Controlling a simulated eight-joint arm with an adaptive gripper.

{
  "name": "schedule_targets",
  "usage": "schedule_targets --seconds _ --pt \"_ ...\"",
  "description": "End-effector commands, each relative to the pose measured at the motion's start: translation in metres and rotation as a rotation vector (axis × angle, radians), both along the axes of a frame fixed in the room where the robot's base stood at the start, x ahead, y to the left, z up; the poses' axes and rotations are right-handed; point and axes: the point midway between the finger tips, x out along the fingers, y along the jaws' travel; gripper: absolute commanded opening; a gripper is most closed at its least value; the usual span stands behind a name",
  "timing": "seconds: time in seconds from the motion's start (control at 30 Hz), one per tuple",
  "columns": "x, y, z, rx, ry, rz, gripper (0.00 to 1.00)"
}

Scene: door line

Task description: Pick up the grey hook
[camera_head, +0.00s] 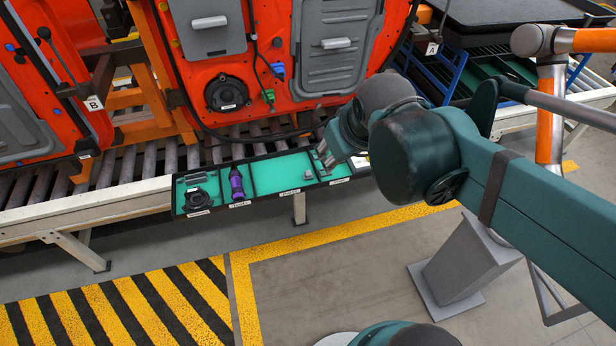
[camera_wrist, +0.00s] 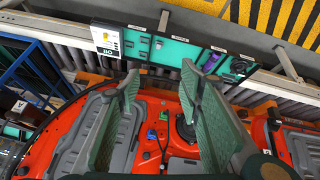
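A small grey piece (camera_head: 290,194) lies in the third compartment from the left of the green-lined tray (camera_head: 262,206), near the front edge. It fits the grey hook, but its shape is too small to make out. It also shows in the wrist view (camera_wrist: 158,44), on the green floor beyond my fingertips. My gripper (camera_head: 325,158) is above the right part of the tray, to the right of the grey piece. In the wrist view my gripper (camera_wrist: 160,82) has its fingers wide apart with nothing between them. The gripper hides part of the right compartments in the head view.
A purple tool (camera_head: 237,184) and a black round part (camera_head: 197,199) lie in the left compartments. Orange-red door panels (camera_head: 275,75) stand close behind the tray on the roller conveyor (camera_head: 125,165).

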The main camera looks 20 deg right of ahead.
Motion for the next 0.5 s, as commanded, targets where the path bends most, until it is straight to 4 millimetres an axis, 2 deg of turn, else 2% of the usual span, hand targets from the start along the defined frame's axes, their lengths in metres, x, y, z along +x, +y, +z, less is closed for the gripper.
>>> schedule_targets --seconds 0.5 --pt "0.063 -0.001 -0.024 -0.168 0.123 0.217 0.37"
